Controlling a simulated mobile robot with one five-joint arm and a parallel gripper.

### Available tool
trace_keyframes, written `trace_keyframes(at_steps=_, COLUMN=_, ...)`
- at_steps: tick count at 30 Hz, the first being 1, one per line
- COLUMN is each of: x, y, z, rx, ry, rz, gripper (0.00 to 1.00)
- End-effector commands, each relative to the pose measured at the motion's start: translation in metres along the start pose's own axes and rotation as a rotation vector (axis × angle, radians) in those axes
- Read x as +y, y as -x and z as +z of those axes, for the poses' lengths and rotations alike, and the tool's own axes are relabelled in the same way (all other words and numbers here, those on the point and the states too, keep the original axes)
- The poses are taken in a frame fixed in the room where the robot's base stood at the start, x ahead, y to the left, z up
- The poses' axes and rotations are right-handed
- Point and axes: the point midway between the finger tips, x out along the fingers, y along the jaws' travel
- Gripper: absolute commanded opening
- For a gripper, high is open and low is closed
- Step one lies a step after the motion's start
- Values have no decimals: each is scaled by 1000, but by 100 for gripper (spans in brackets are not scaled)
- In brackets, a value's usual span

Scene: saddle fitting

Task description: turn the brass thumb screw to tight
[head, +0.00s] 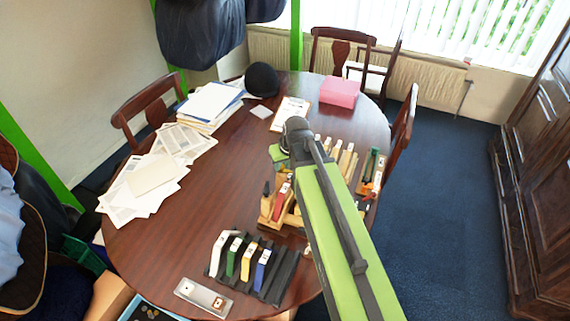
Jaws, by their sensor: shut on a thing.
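The brass thumb screw cannot be made out; my arm hides part of the table where small things stand. A wooden fixture (267,222) stands on the table just left of my arm, with a red piece (282,200) upright in it. My arm reaches in from the bottom right and bends at a grey joint above the table. My gripper does not show; the arm blocks the view of the part beyond the bend. What it is holding cannot be seen.
A black rack (276,285) holds white, green, yellow and blue pieces at the near edge. A metal plate (203,297) lies beside it. Wooden blocks (346,163) and a tool holder (370,178) stand right of my arm. Papers (140,190) cover the left; a pink box (338,92) stands behind.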

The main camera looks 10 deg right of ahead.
Motion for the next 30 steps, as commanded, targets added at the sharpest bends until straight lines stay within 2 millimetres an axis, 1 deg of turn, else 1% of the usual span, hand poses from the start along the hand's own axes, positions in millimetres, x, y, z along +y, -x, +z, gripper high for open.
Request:
trace_keyframes(at_steps=2, x=-4, y=0, z=0, rx=2, ry=-62, rz=21, gripper=0)
trace_keyframes(at_steps=30, x=-7, y=-2, z=-6, rx=9, ry=-874, rz=342, gripper=0)
